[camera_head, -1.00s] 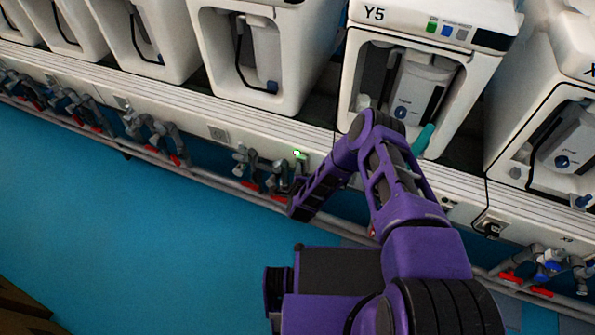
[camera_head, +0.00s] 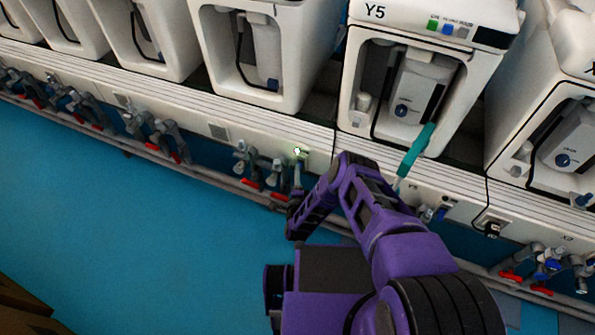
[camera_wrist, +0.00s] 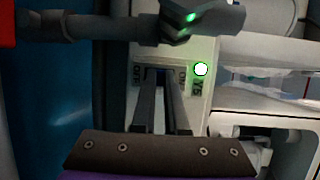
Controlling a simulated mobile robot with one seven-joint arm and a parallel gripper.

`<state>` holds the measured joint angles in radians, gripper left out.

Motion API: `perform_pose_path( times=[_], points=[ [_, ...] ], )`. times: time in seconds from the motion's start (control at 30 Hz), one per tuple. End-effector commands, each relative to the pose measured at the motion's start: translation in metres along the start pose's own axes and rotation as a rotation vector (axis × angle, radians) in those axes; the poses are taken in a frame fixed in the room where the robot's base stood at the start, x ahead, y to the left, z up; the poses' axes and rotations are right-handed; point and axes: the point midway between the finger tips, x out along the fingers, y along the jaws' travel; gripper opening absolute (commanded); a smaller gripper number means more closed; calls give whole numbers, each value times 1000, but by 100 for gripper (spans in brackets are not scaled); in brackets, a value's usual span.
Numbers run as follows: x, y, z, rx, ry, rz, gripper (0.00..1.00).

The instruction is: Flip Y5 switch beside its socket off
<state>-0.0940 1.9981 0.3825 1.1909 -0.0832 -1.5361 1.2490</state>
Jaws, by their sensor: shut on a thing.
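The Y5 switch panel is a pale plate with OFF and ON labels and a sideways Y5 label (camera_wrist: 197,87) in the wrist view. A lit white-green lamp (camera_wrist: 201,69) sits beside that label. My gripper (camera_wrist: 161,78) has its two dark fingers against the panel between OFF and ON. It is shut on the small switch (camera_wrist: 160,72), of which a bluish bit shows between the fingertips. The switch's exact tilt is hidden. In the head view the lamp (camera_head: 297,151) glows on the wall strip, and my wrist partly hides the panel. The Y5 machine (camera_head: 398,65) stands above right.
Grey taps with red handles (camera_head: 250,165) sit left of the panel, close to my wrist. A dark pipe fitting (camera_wrist: 185,20) crosses above the fingers in the wrist view. The blue floor (camera_head: 130,220) is clear.

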Motion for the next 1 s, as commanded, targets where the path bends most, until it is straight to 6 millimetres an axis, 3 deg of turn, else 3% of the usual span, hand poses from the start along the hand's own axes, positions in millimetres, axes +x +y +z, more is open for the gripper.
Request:
perform_pose_path(
  times=[0.57, 0.6, 0.73, 1.0],
  points=[
    [1, 3, -1, -34, 1, -85, 0],
    [1, 3, -1, -34, 1, -85, 18],
    [1, 4, 0, -34, 0, -84, 41],
    [0, 2, 0, -34, 0, -83, 41]
  ],
)
